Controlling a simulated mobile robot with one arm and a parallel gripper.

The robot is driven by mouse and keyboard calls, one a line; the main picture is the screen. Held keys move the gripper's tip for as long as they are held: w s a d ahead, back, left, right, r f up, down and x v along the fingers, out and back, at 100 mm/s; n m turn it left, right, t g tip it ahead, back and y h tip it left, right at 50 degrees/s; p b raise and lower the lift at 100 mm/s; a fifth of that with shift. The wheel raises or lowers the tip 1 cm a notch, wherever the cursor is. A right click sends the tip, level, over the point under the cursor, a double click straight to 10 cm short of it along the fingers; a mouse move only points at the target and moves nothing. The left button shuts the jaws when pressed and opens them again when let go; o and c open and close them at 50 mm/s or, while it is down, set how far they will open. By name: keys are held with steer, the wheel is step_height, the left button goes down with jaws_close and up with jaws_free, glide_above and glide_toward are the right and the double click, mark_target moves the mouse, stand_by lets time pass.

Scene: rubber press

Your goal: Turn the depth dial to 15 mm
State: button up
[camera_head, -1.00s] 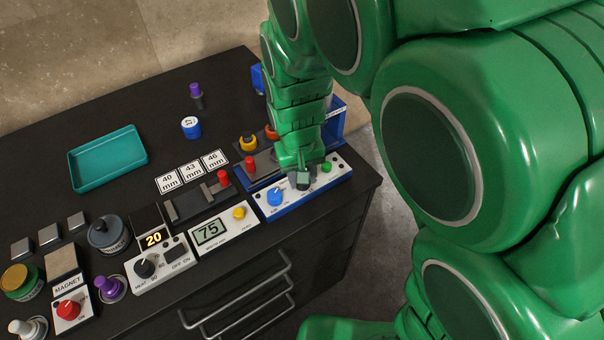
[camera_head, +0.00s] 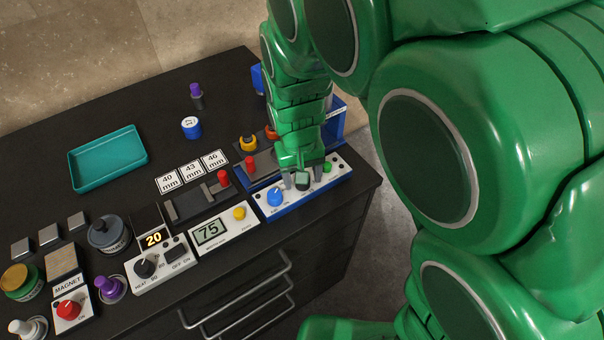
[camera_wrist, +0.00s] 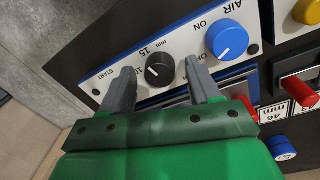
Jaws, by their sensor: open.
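The depth dial (camera_wrist: 159,69) is a small round black knob with a white pointer mark on the pale panel of the blue-edged press unit (camera_head: 262,209). The labels "mm", "15" and "10" curve beside it in the wrist view. The pointer's exact reading is too small to tell. My gripper (camera_wrist: 160,67) is open, with one grey finger on each side of the dial and gaps showing between. In the head view my gripper (camera_head: 302,178) is low over the panel and the dial cannot be made out there.
The blue AIR knob (camera_wrist: 227,40) sits close to one finger; it also shows in the head view (camera_head: 275,196). A green button (camera_head: 326,167) is on the panel's other side. Red-handled levers (camera_head: 250,163) stand behind. A teal tray (camera_head: 108,158) lies farther left.

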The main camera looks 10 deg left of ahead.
steer(key=shift+r, duration=0.1)
steer(key=r, duration=0.7)
steer(key=shift+a+r, duration=0.25)
steer(key=shift+r, duration=0.05)
steer(key=shift+s, duration=0.1)
steer(key=s+d+r+m+y, duration=0.1)
steer(key=s+d+r+m, duration=0.15)
steer(key=d, duration=0.45)
steer(key=s+d+r+m, duration=0.2)
steer(key=s+d+r, duration=0.1)
steer(key=d, duration=0.4)
steer(key=s+d+g, duration=0.2)
steer(key=s+d, duration=0.9)
steer(key=s, duration=0.3)
steer(key=shift+f+m, duration=0.3)
steer(key=shift+m, duration=0.05)
